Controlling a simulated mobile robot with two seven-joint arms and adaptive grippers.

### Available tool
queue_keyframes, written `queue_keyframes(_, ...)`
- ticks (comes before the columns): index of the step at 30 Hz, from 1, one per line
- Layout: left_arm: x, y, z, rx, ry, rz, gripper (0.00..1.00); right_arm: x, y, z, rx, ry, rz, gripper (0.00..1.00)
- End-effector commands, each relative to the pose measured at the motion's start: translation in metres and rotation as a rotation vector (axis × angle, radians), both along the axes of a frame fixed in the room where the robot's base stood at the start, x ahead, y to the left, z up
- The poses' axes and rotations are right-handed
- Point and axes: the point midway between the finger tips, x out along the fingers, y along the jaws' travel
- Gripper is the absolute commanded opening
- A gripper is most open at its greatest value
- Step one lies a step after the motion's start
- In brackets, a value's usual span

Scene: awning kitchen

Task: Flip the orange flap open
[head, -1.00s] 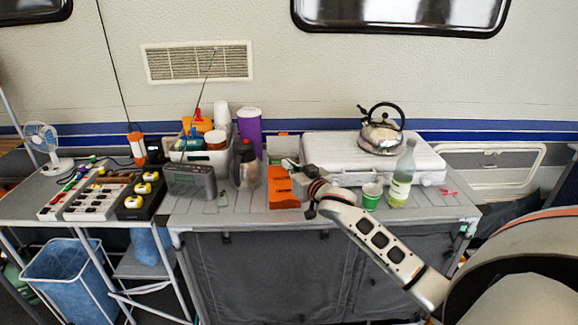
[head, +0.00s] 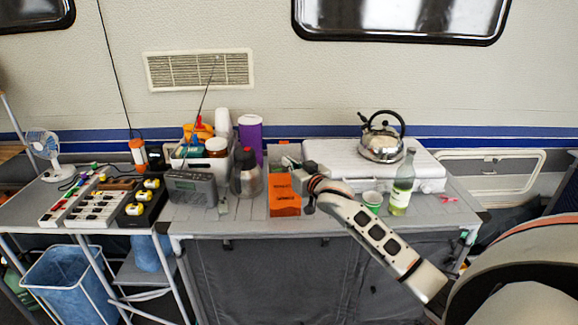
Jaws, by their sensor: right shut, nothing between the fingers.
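The orange flap (head: 284,187) is on the counter near the middle, at the front of a small box. It shows as a broad orange face with dark lettering, and I cannot tell its exact hinge position. My right gripper (head: 290,163) is just above and behind the flap's upper edge, reaching in from the right. It is shut with nothing held. Its fingertips are small and partly lost against the box, so I cannot tell whether they touch the flap. My left gripper is out of view.
A flask (head: 247,178) and a grey radio (head: 190,188) stand left of the flap. A green cup (head: 372,200) and a bottle (head: 402,185) stand right, close to my right arm. A kettle (head: 381,140) sits on the white case (head: 430,165) behind.

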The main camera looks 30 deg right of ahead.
Motion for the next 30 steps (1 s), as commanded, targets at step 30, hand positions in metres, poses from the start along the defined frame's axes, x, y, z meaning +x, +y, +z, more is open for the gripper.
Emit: queue_keyframes(30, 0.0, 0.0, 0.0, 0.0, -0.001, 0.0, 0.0, 0.025, -0.014, 0.01, -0.001, -0.001, -0.001, 0.0)
